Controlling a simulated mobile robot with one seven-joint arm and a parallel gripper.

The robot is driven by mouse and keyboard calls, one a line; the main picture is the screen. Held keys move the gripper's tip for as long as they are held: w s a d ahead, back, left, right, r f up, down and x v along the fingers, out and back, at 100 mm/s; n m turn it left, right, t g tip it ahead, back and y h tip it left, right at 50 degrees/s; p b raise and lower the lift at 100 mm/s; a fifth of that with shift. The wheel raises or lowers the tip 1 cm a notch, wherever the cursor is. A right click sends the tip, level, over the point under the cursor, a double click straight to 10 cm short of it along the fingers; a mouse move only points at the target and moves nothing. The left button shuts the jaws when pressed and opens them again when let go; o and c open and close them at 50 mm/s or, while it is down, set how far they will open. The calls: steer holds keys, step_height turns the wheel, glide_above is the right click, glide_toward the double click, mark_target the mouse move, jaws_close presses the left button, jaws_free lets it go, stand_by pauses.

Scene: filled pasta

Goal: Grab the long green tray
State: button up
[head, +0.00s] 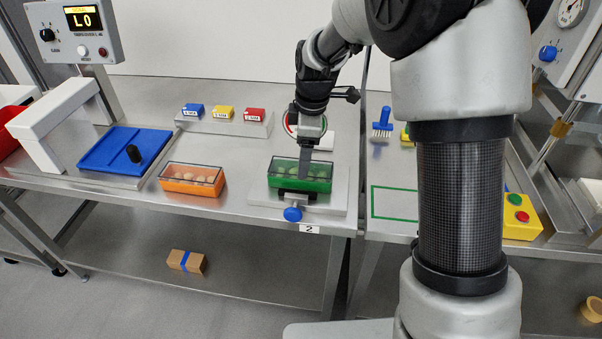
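The long green tray (318,185) sits on a light metal plate with the number 2 label at its front edge. It has a clear dark-edged lid, and roundish pieces show inside. My gripper (304,174) points down at the tray's middle, and its grey finger overlaps the lid and front wall in the head view. I cannot tell whether it touches the tray. The fingers look edge-on, so their opening is not clear. My wrist hides part of the area behind the tray.
An orange tray (193,187) with pale pieces stands left of the green one. A blue knob (292,214) sticks out in front of the green tray. Blue, yellow and red small boxes (224,113) stand behind. A green-outlined area (396,217) on the right is empty.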

steer(key=f, duration=0.3)
steer(key=w+f, duration=0.1)
steer(key=f, duration=0.1)
steer(key=shift+a, duration=0.25)
steer(key=shift+r, duration=0.15)
steer(key=c, duration=1.1)
steer(key=shift+r, duration=0.1)
